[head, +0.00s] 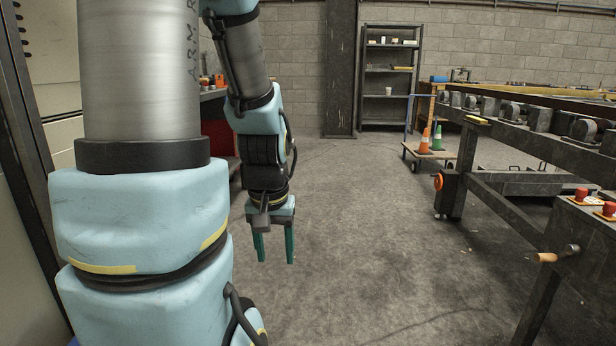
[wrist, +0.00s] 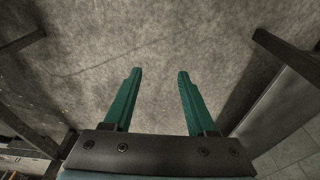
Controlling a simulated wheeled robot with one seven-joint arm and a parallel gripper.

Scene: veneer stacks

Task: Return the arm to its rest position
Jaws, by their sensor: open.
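My gripper (head: 274,256) hangs at the end of my arm, left of the middle in the head view, with its fingers pointing down over the bare floor. In the wrist view my gripper (wrist: 159,74) shows two green fingers standing apart, with nothing between them. It is open and empty. My light blue and grey arm fills the left of the head view and hides what stands behind it.
A long dark metal machine frame (head: 497,197) with rollers runs along the right. A low cart (head: 432,152) carries an orange cone (head: 424,141) and a green cone (head: 437,138). A metal shelf (head: 389,70) stands at the back. The grey floor (head: 350,220) between is clear.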

